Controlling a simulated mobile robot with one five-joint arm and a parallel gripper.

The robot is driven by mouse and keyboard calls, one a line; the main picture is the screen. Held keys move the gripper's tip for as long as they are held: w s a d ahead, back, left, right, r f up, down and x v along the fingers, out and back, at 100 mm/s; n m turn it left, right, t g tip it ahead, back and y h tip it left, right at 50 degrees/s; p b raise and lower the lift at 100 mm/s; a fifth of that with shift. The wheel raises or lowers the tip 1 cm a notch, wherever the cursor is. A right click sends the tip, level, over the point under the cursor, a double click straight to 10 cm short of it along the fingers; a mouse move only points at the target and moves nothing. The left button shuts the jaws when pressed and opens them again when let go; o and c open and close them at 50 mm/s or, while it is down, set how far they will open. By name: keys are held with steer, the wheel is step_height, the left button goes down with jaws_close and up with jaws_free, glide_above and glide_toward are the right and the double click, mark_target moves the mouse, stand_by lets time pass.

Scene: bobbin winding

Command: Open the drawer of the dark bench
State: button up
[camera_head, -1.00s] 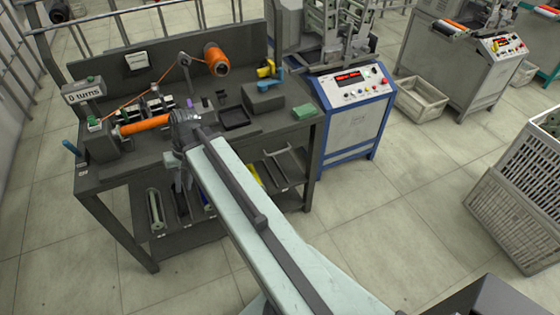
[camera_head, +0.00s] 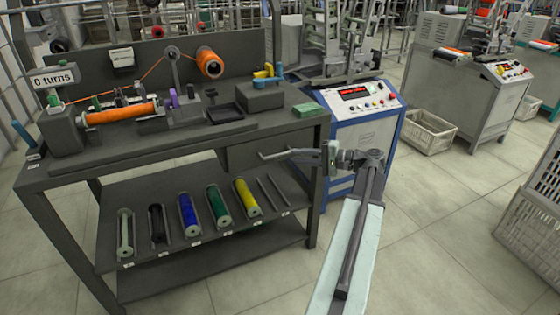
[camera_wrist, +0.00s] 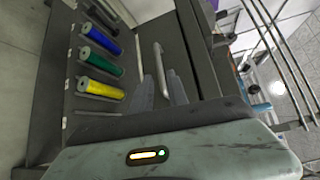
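The dark bench (camera_head: 130,160) stands on the left in the head view. Its drawer (camera_head: 240,158) is under the right end of the top, with its front looking flush with the bench. A pale bar handle (camera_head: 270,156) sticks out from the front; it also shows in the wrist view (camera_wrist: 159,60). My gripper (camera_head: 305,156) is at the right end of this handle. In the wrist view its two fingers (camera_wrist: 162,92) are apart, with the handle bar appearing between them. I cannot tell whether they touch it.
A lower shelf (camera_head: 185,228) holds several coloured bobbins below the drawer. The winding machine with an orange bobbin (camera_head: 120,112) stands on the bench top. A blue-framed machine cabinet (camera_head: 362,120) is close behind my gripper. The floor in front is clear.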

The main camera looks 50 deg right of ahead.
mark_target(280, 155)
steer(key=b+x, duration=0.1)
steer(key=x, duration=0.6)
steer(key=shift+w+a+f, duration=0.1)
steer(key=shift+w+a, duration=0.05)
steer(key=shift+w, duration=0.05)
steer(key=shift+c, duration=0.3)
jaws_close()
stand_by(0.7)
